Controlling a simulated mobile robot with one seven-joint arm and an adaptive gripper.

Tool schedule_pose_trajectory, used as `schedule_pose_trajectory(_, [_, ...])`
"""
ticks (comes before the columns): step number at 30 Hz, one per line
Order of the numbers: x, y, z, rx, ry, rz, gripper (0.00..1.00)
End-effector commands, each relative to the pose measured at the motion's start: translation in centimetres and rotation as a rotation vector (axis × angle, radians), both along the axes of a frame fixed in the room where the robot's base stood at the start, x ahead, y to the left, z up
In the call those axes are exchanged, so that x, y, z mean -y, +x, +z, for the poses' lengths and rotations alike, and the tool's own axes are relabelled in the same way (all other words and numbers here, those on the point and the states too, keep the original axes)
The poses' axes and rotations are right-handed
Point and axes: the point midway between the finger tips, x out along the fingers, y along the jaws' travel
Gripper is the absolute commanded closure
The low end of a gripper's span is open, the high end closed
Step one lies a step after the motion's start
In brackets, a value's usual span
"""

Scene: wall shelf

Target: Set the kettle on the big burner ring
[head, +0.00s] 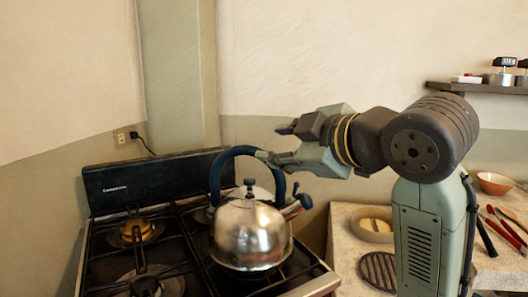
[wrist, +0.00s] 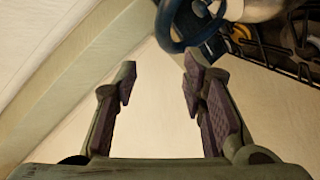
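The kettle (head: 250,238) is shiny metal with a dark blue arched handle (head: 216,172) and a short spout at right. It stands upright on the right side of the stove and hides what is directly under it. My gripper (head: 274,142) is at the upper right of the handle in the head view; whether they touch is unclear there. In the wrist view my gripper (wrist: 158,72) is open, with nothing between its fingers. The blue handle (wrist: 166,35) lies beyond the fingertips. Burners show at back left (head: 137,231) and front left (head: 146,287). I cannot tell which ring is the big one.
The stove (head: 150,185) has a dark raised back panel and black grates. Right of it, a counter (head: 343,225) holds a round tan dish (head: 373,224), a dark ribbed trivet (head: 379,270), red utensils and an orange bowl (head: 494,183). A wall shelf (head: 470,88) is at upper right.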

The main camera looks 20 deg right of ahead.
Motion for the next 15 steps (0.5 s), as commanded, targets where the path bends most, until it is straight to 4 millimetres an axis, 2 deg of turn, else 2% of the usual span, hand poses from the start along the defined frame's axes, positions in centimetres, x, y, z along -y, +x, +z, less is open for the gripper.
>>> schedule_pose_trajectory(3, [0.4, -1.9, 0.4, 0.001, 0.0, -0.002, 0.62])
schedule_pose_trajectory(6, [0.6, -2.9, 0.7, -0.001, 0.001, -0.001, 0.62])
schedule_pose_trajectory(15, [0.7, -3.5, 1.0, -0.001, 0.001, 0.0, 0.62])
